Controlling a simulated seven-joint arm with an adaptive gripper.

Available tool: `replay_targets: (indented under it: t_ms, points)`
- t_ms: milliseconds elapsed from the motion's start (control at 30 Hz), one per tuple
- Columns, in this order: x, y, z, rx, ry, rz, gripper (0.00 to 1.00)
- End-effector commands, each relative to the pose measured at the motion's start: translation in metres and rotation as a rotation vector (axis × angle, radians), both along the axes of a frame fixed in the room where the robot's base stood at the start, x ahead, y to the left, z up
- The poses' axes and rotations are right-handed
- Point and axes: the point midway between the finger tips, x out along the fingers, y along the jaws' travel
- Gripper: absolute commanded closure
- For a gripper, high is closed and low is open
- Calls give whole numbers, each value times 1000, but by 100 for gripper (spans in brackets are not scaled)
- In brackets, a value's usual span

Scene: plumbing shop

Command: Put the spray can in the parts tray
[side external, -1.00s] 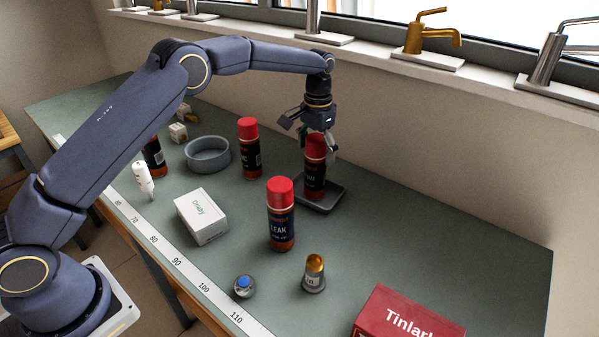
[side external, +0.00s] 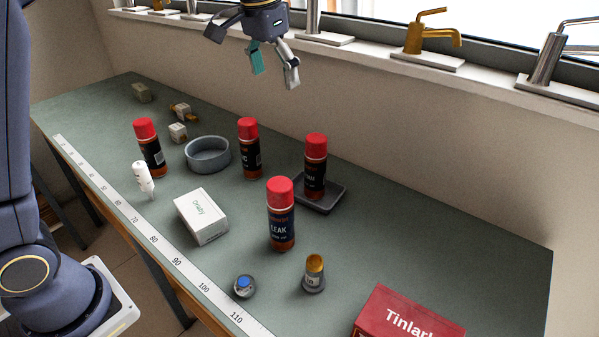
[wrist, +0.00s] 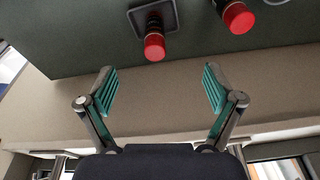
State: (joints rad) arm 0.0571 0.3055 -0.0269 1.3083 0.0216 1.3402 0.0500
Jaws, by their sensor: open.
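A red-capped spray can (side external: 315,168) stands upright on the dark, shallow parts tray (side external: 328,199). In the wrist view, that can (wrist: 154,40) and the tray (wrist: 171,8) show at the top. Other red-capped spray cans stand on the bench: one at the front centre (side external: 281,214), one behind it (side external: 249,150) and one at the left (side external: 149,148). My gripper (side external: 274,80) is open and empty, high above the bench near the window wall. Its spread fingers also show in the wrist view (wrist: 160,90).
A grey round bowl (side external: 207,156), a white box (side external: 201,217), a white bottle (side external: 143,178), a blue-topped item (side external: 244,286), a gold-topped item (side external: 314,275) and a red box (side external: 408,315) stand on the bench. Taps line the sill. The bench right of the tray is clear.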

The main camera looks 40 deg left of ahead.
Motion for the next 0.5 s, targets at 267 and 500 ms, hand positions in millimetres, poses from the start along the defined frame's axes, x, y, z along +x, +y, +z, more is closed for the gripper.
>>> replay_targets:
  t_ms: [267,500]
  points:
    - [-159,24,5,-20,-183,76,9]
    - [-244,32,-46,-39,-284,118,9]
